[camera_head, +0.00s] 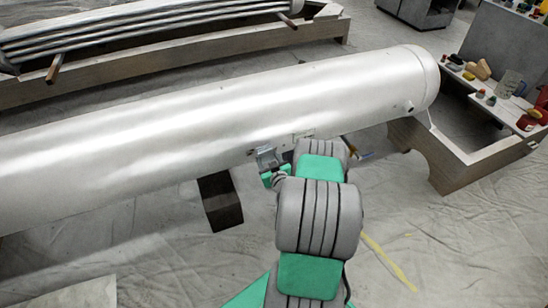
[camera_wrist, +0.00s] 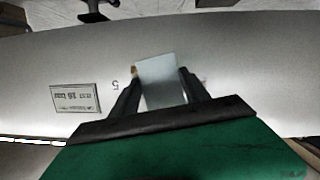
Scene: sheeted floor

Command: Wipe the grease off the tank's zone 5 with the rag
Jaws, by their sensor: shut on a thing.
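The tank (camera_head: 200,115) is a long silver cylinder lying across the head view. In the wrist view its curved grey surface (camera_wrist: 230,60) fills most of the picture. A "5" mark (camera_wrist: 115,85) is printed on it, just left of my gripper. My gripper (camera_wrist: 159,74) is shut on a pale grey-blue rag (camera_wrist: 162,84), which lies against or very close to the tank; contact cannot be told. A small brownish spot (camera_wrist: 134,72) shows at the rag's left edge. The rag hides the tank behind it. In the head view my arm partly hides the gripper area.
A label plate (camera_wrist: 75,98) is on the tank left of the "5". A shelf (camera_head: 490,110) with small items and a red mug (camera_head: 528,121) stands at the right. A rack of pipes (camera_head: 140,30) lies behind the tank. The sheeted floor is open in front, with a yellow strip (camera_head: 390,262).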

